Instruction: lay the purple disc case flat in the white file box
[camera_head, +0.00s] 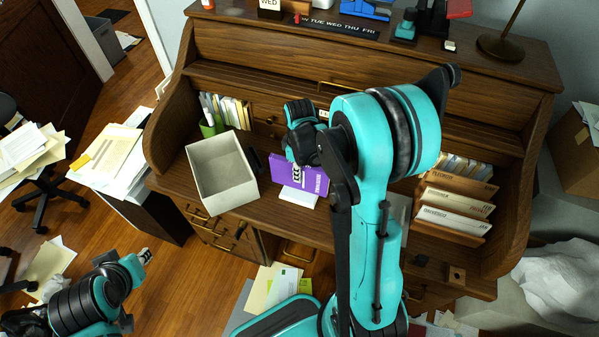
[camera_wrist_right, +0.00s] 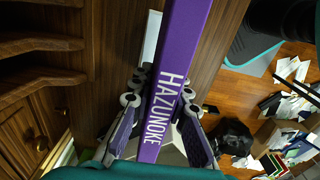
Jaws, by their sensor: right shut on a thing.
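The purple disc case (camera_head: 312,181) is held above the desk just right of the white file box. My right gripper (camera_head: 303,148) is shut on it from above. In the right wrist view the case (camera_wrist_right: 172,85) stands on edge between the fingers (camera_wrist_right: 160,112), its spine reading HAZUNOKE toward the camera. The white file box (camera_head: 206,190) is open-topped, looks empty, and stands on the left part of the desk. My left arm is low at the left, its gripper (camera_head: 144,256) away from the desk; its jaws are too small to read.
A small white item (camera_head: 297,197) lies on the desk below the case. A dark upright object (camera_head: 237,165) stands close to the file box's right side. A green holder (camera_head: 209,127) is behind the box. File trays (camera_head: 452,203) stand at the right.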

